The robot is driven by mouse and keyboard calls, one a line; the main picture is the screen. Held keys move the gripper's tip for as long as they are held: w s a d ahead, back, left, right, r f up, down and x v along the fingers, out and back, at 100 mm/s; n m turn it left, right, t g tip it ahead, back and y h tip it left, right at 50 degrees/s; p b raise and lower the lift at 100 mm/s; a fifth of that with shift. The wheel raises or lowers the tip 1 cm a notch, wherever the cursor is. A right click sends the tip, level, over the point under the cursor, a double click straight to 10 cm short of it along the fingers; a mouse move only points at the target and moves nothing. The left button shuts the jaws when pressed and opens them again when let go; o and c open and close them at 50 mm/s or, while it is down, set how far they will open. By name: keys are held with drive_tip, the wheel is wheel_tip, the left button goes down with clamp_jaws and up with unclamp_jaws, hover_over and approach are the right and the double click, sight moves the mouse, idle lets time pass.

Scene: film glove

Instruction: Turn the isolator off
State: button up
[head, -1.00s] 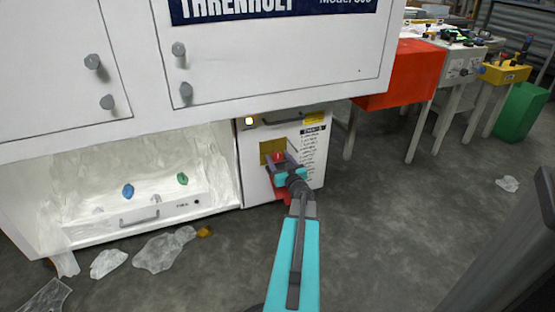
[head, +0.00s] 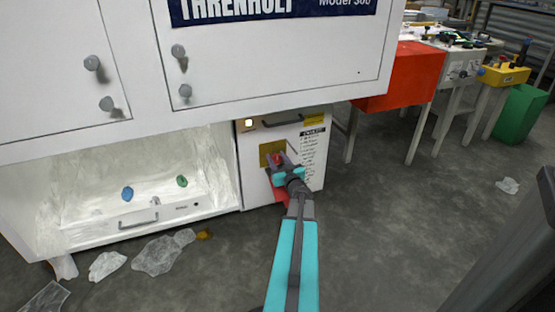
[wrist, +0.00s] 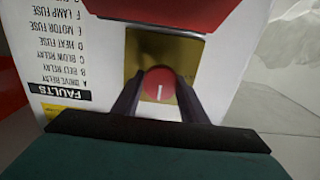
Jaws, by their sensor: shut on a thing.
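The isolator is a round red knob (wrist: 160,86) with a white line mark, set on a brass-coloured plate (wrist: 178,52) in the wrist view. In the head view the plate (head: 266,152) is on the front of the white cabinet, and the red knob (head: 278,159) shows between my gripper's fingers. My gripper (wrist: 158,92) has one dark finger on each side of the knob and is shut on it. In the wrist view the white mark runs roughly up and down the picture. The head view also shows my gripper (head: 280,164) at the plate.
A white panel (head: 308,150) with a printed fault list is right of the plate. A small lit lamp (head: 249,123) is above left. An open bay (head: 150,165) with a drawer is to the left. Plastic scraps (head: 157,255) lie on the floor. Tables stand at the right.

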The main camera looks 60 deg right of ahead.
drive_tip(key=shift+s+d+n, duration=0.1)
drive_tip(key=shift+s+n, duration=0.05)
drive_tip(key=shift+n, duration=0.35)
drive_tip(key=n+p, duration=0.1)
drive_tip(key=n, duration=0.2)
drive_tip(key=shift+c, duration=0.2)
drive_tip(key=n, duration=0.4)
drive_tip(key=shift+f, duration=0.15)
drive_tip(key=n+b, duration=0.1)
drive_tip(key=n, duration=0.4)
drive_tip(key=shift+f+n+b, duration=0.15)
drive_tip(key=shift+n+b, duration=0.15)
drive_tip(key=shift+b, duration=0.1)
drive_tip(key=n+b, duration=0.2)
drive_tip(key=n, duration=0.2)
drive_tip(key=o, duration=0.9)
drive_tip(key=shift+o, duration=0.7)
drive_tip(key=shift+a, duration=0.2)
